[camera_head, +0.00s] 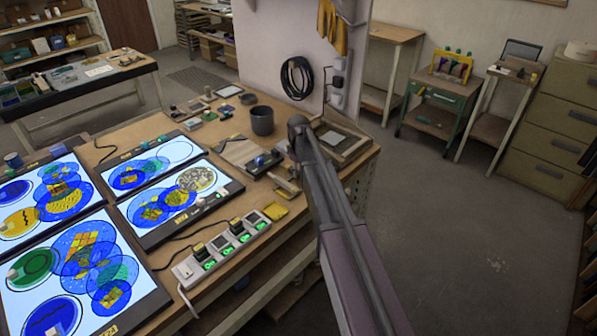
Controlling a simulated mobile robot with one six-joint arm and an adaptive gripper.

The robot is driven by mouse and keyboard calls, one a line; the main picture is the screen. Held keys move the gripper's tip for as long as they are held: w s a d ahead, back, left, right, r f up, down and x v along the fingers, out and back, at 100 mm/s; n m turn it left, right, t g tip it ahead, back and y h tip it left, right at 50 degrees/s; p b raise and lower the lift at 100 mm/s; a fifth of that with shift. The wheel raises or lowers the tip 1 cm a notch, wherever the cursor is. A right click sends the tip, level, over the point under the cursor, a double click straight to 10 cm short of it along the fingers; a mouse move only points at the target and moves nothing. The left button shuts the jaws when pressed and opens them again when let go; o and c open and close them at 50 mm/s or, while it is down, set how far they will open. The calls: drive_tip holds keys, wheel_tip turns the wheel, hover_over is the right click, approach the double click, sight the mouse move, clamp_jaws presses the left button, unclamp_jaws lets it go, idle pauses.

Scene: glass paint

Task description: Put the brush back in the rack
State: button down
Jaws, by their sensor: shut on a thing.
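My dark arm (335,205) reaches from the lower right to a rounded joint over the front right corner of the workbench. My gripper does not show; the arm hides whatever is behind and below that joint. I cannot pick out the brush for certain. A small pale, elongated piece (287,186) lies or hangs at the bench's right side, just left of the arm, but it is too small to name. I cannot tell which item is the rack.
Lit glass panels (82,262) cover the bench's left. A power strip (222,244) with cables lies at its front edge. A dark cup (262,121) and a shallow tray (343,141) stand farther back. A green cart (437,104) stands beyond open floor (470,230).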

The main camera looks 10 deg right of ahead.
drive_tip(key=shift+f, duration=0.15)
drive_tip(key=shift+c, duration=2.1)
unclamp_jaws()
